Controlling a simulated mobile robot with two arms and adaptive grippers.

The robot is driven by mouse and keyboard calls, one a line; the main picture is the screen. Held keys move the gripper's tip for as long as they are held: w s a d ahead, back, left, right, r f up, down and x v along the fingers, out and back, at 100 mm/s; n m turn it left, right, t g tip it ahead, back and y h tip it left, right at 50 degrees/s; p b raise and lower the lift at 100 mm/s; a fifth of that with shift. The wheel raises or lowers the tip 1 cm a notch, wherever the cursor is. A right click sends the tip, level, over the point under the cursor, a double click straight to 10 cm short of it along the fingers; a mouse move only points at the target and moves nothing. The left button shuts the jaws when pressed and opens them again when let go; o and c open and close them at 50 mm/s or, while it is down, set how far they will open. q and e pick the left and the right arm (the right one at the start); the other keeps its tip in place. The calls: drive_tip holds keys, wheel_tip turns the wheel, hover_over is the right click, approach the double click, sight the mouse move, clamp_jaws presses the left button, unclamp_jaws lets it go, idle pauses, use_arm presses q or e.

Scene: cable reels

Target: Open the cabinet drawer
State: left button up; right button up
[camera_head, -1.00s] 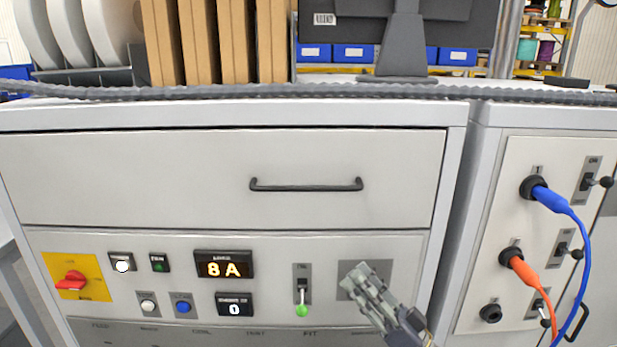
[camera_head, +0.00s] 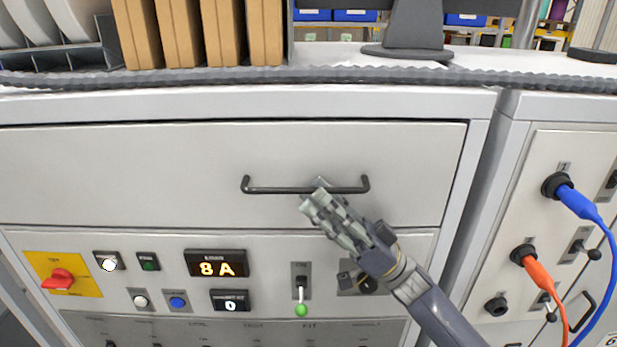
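The cabinet drawer (camera_head: 130,175) is a wide light-grey front, and it looks shut, flush with the cabinet. Its dark bar handle (camera_head: 270,190) runs level across the right half of the front. My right gripper (camera_head: 318,193) is at the right part of this handle, with one fingertip showing just above the bar and the other finger in front of and below it. The fingers look apart around the bar; whether they touch it I cannot tell. My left gripper is not in view.
At right, a blue plug (camera_head: 578,203) and an orange plug (camera_head: 537,270) trail cables. A ribbed dark hose (camera_head: 200,75) lies along the top edge.

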sight(309, 191)
drive_tip(key=p+x, duration=0.1)
drive_tip(key=x, duration=0.2)
drive_tip(key=shift+w, duration=0.15)
drive_tip(key=shift+c, duration=0.4)
drive_tip(key=c, duration=0.4)
clamp_jaws()
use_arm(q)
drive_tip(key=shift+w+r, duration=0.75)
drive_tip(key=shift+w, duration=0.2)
